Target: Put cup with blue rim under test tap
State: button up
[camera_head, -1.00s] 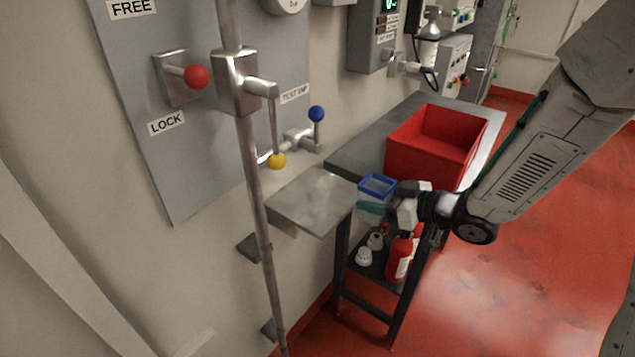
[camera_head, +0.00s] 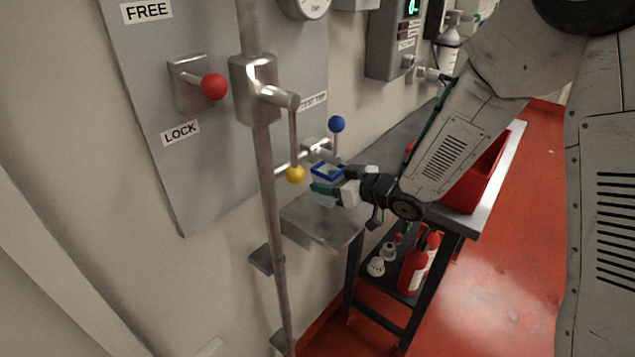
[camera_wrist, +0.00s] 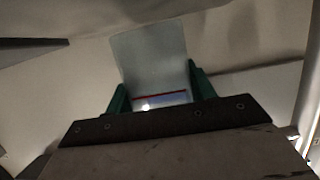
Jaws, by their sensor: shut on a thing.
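The cup with the blue rim (camera_head: 328,172) is a clear, squarish cup, upright and held in my gripper (camera_head: 327,189). My gripper's green fingers are shut on its sides. The cup is above the small metal shelf (camera_head: 318,224), close to the test tap (camera_head: 306,155); I cannot tell whether it touches the shelf. The test tap is on the wall panel, with a blue-knobbed lever just behind and above the cup. In the wrist view the cup (camera_wrist: 150,56) shows as a pale translucent shape between the green fingers.
A vertical pipe with a yellow-knobbed lever (camera_head: 296,174) stands left of the cup, close to it. A red bin (camera_head: 478,180) sits on the bench at right, partly behind my arm. Red bottles (camera_head: 414,270) and white items stand on the lower shelf.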

jog(key=shift+w+a+f, duration=0.3)
jog(key=shift+w+f, duration=0.05)
jog(key=shift+f, duration=0.15)
jog(key=shift+d+f, duration=0.2)
jog(key=shift+f, duration=0.1)
jog(key=shift+a, duration=0.15)
jog(key=shift+s+f, duration=0.1)
jog(key=o, duration=1)
jog(key=shift+r, duration=0.2)
jog(key=v, duration=1.2)
